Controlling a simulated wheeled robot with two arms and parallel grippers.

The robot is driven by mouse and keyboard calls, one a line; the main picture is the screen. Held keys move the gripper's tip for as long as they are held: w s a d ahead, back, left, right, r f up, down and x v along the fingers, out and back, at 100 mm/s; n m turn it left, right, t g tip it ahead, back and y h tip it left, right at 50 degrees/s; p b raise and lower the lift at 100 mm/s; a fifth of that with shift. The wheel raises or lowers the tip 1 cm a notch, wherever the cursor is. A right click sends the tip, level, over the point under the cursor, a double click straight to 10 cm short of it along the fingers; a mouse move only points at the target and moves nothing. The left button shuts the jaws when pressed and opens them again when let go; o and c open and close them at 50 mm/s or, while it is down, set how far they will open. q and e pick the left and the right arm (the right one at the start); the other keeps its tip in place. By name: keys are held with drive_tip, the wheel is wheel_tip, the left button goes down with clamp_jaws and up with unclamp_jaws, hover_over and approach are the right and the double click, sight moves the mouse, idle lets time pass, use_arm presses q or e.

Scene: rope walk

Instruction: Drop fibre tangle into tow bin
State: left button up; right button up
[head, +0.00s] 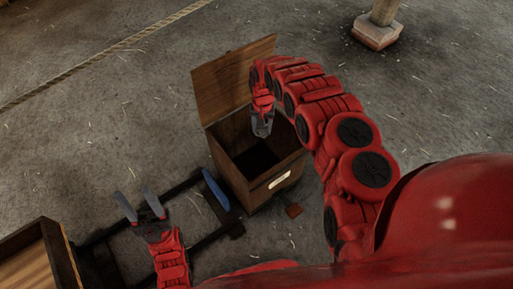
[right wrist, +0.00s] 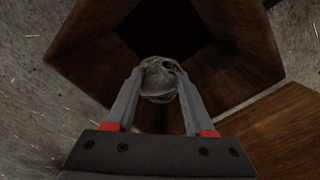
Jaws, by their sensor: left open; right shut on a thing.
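The tow bin (head: 276,182) is a dark wooden box with a pale label, and its lid (head: 232,78) stands open at the back left. My right gripper (head: 262,128) hangs over the bin's opening. In the right wrist view it is shut on the fibre tangle (right wrist: 159,80), a grey rounded clump between the fingertips, with the bin's dark inside (right wrist: 165,25) beyond it. In the head view the tangle is hard to make out. My left gripper (head: 138,205) is open and empty at the lower left, apart from the bin.
A wooden box (head: 38,258) stands at the lower left. A dark frame with a blue part (head: 215,190) lies left of the bin. A rope (head: 100,56) runs across the floor at upper left. A post on a block (head: 376,32) stands at the top right.

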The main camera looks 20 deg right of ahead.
wheel_tip(320, 180, down, 4)
drive_tip(key=shift+r+b, duration=0.15)
drive_tip(key=shift+b, duration=1.05)
drive_tip(key=shift+r, duration=0.1)
drive_tip(key=o, duration=1.4)
